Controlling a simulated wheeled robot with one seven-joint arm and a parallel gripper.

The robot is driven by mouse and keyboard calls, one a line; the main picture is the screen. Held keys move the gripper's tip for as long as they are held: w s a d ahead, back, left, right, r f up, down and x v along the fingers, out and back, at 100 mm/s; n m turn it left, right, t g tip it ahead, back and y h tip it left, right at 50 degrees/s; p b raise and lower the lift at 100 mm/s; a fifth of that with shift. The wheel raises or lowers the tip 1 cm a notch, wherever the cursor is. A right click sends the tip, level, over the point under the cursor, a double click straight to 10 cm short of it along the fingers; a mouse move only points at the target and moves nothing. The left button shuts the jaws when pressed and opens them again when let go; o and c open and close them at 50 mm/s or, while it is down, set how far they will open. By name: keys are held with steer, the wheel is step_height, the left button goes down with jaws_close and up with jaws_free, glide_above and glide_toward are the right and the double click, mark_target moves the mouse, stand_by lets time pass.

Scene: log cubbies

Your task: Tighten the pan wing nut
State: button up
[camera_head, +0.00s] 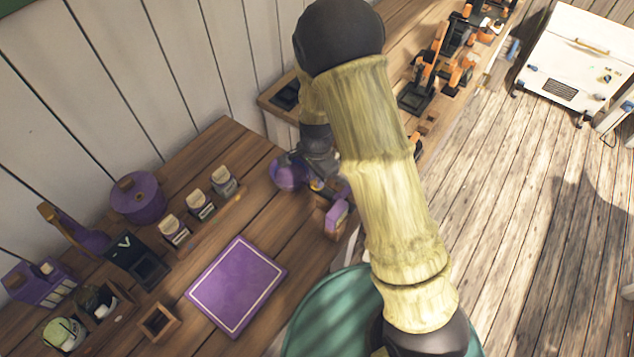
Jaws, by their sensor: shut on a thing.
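My gripper (319,176) is at the right end of the wooden bench, pointing down behind my arm. It is shut on a small part among purple pieces, which I take to be the pan wing nut; the part is too small and covered to make out. A rounded purple piece (287,175) touches or sits just left of the gripper. A purple block-like piece (338,214) is just below it, near the bench's right edge. I cannot tell which of these belongs to the pan.
A purple mat (237,287) lies on the bench (225,150). Left of it are a purple pot (137,197), small labelled holders (203,206), a black box (137,262) and a wooden frame (157,322). A teal round object (325,318) stands at the front. The floor at right is open.

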steer(key=shift+r+m, duration=0.15)
steer(key=shift+m, duration=0.55)
steer(key=shift+m, duration=0.3)
steer(key=shift+m+p, duration=1.05)
steer(key=shift+m, duration=0.95)
